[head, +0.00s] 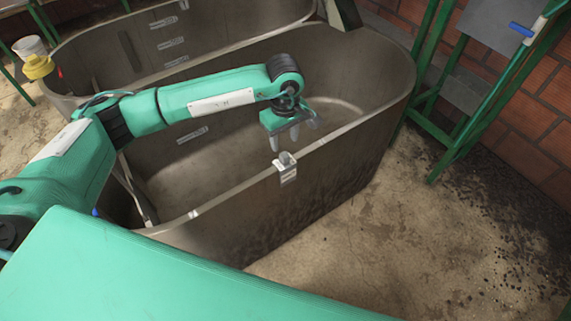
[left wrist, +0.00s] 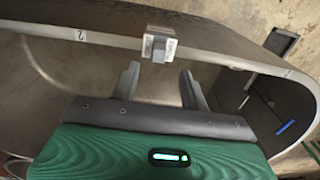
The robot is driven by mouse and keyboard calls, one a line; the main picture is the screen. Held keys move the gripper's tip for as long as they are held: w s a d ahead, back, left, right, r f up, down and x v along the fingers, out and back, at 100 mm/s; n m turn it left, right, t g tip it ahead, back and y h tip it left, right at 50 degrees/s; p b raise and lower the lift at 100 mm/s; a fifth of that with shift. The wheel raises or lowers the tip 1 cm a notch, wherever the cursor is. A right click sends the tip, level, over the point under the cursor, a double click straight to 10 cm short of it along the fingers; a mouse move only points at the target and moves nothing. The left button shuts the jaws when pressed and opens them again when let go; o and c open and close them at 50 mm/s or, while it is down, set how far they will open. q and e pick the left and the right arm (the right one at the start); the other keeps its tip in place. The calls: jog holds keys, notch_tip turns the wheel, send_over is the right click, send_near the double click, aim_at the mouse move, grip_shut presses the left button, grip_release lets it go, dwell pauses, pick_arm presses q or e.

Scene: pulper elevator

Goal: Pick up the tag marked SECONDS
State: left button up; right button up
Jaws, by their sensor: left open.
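A small pale tag (head: 287,175) with a grey knob hangs over the near rim of the tub (head: 345,145). Its print is too small to read in the head view. In the left wrist view the tag (left wrist: 158,48) shows dark lettering that I cannot read surely, and it sits on the rim just beyond my fingers. My left gripper (head: 294,130) is above the tub's inside, fingers pointing down, a little behind and above the tag. It is open and empty, its two fingers apart (left wrist: 160,71) on either side of the tag's line. My right gripper is not in view.
A second grey tub (head: 85,60) stands behind, with label strips on its wall. A yellow-and-white container (head: 37,62) is at the far left. A green metal frame (head: 450,110) stands beside a brick wall at right. The floor (head: 370,250) right of the tub is clear.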

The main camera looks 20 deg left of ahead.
aim_at(285, 155)
pick_arm(q)
notch_tip(285, 155, down, 3)
jog(key=shift+r, duration=0.1)
jog(key=shift+f+p, duration=0.35)
jog(key=shift+f, duration=0.1)
notch_tip(285, 155, down, 4)
jog(key=shift+d+r+p, duration=0.1)
jog(key=shift+r+p, duration=0.05)
jog(key=shift+p, duration=0.4)
jog(key=shift+f, duration=0.3)
grip_shut()
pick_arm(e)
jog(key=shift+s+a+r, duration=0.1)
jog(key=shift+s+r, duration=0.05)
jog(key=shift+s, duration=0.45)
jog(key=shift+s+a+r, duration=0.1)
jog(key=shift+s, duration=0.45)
